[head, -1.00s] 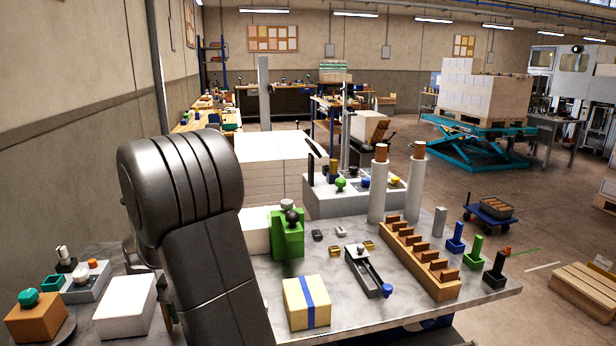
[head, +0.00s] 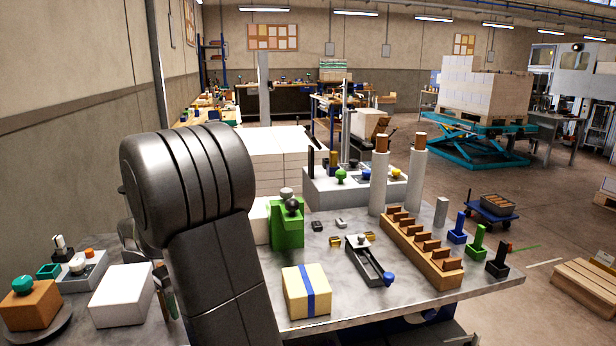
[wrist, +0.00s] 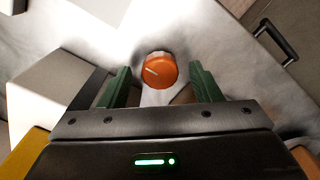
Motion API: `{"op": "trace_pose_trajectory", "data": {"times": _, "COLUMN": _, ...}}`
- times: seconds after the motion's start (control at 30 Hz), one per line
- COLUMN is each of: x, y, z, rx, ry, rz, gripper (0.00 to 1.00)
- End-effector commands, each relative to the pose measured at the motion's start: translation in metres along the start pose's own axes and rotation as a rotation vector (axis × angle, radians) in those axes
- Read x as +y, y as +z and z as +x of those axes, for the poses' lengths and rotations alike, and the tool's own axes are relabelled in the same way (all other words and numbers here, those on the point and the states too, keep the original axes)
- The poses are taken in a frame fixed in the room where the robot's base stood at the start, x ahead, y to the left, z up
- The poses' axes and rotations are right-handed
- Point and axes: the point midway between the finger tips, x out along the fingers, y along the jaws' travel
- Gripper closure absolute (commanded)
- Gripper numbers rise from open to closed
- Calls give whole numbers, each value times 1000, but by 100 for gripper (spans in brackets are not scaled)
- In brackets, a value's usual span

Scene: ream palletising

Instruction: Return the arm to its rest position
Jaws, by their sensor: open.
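My arm stands in the left middle of the head view, its dark links in front of the grey work table (head: 340,300). My gripper (wrist: 155,82) shows in the wrist view as two green fingers set apart, with nothing held between them. Beyond the gap lies a round orange knob (wrist: 158,70) with a light line on it. I cannot tell its distance from the fingertips. The gripper itself is hidden in the head view.
On the table are a yellow block with a blue band (head: 307,291), a green fixture (head: 287,222), a black slide tray (head: 369,262) and a slotted wooden rack (head: 421,249). A white block (head: 122,295) and an orange box (head: 31,304) stand at left.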

Motion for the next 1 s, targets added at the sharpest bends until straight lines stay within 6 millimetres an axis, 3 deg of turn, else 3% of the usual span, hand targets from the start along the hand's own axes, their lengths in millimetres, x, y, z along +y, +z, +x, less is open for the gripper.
{"op": "trace_pose_trajectory", "data": {"times": 0.7, "x": 0, "y": 0, "z": 3, "rx": 2, "ry": 1, "rz": -574, "gripper": 42}}
{"op": "trace_pose_trajectory", "data": {"times": 1.0, "x": 0, "y": 0, "z": 1, "rx": 0, "ry": 0, "rz": -717, "gripper": 42}}
